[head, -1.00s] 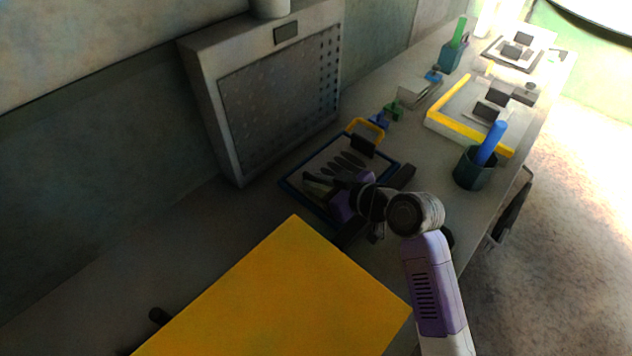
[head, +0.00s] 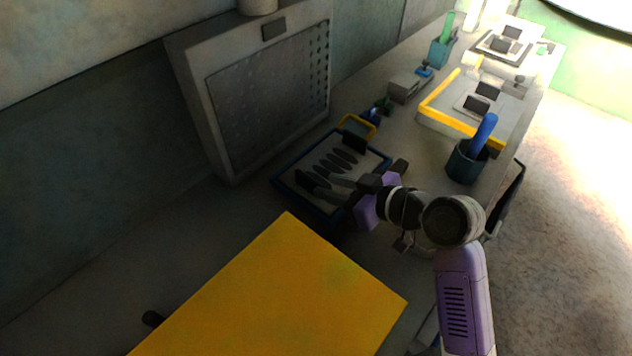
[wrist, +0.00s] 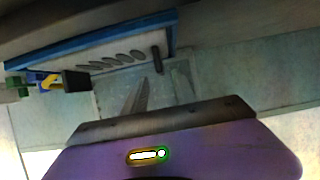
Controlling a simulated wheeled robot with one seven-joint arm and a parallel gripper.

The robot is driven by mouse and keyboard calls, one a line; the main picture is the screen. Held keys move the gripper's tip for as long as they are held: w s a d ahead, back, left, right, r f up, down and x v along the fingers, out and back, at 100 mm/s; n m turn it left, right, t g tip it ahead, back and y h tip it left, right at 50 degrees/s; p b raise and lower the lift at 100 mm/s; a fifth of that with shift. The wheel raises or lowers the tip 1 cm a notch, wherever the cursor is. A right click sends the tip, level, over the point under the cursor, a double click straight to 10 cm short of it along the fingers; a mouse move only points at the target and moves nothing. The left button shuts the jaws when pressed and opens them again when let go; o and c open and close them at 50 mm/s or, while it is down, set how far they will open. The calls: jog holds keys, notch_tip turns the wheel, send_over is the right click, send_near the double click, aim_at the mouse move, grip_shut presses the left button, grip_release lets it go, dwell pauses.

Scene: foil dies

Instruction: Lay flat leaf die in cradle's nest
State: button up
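Several dark, leaf-like oval shapes (head: 336,160) lie in a row in a blue-rimmed tray (head: 290,191). They also show in the wrist view (wrist: 118,58), below the tray's blue edge (wrist: 90,42). I cannot tell which is the flat leaf die, or whether they are loose pieces or slots. My gripper (head: 326,189) is over the tray's near right part, its fingers pointing left. In the wrist view its two fingers (wrist: 160,92) stand apart with nothing visible between them. I cannot make out the cradle's nest for certain.
A yellow panel (head: 280,290) fills the near left. A dark cup with a blue handle (head: 465,163) stands right of the tray. A yellow-edged tray (head: 455,122) with pale and dark blocks lies farther back. A grey perforated cabinet (head: 268,95) stands behind the blue-rimmed tray.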

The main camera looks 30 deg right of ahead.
jog(key=shift+v, duration=2.3)
jog(key=shift+r, duration=0.1)
jog(key=w+d+r+m+t+h, duration=0.2)
jog(key=d+r+m+t+h, duration=0.1)
jog(key=d+r+m, duration=0.15)
jog(key=s+d+f+m+t+h, duration=0.2)
jog(key=s+m+h, duration=0.15)
jog(key=s, duration=0.25)
jog(key=s+a+f+n, duration=0.1)
jog(key=s+a, duration=0.2)
jog(key=s, duration=0.5)
jog(key=s+a+f+n+g+y, duration=0.1)
jog(key=s+a, duration=0.3)
jog(key=s, duration=0.5)
jog(key=s+a+f+n+g, duration=0.1)
jog(key=s+a+f, duration=0.1)
jog(key=s, duration=0.6)
jog(key=shift+a+f+y, duration=0.25)
jog(key=shift+a+y, duration=0.1)
jog(key=shift+a, duration=0.5)
jog(key=shift+s, duration=0.15)
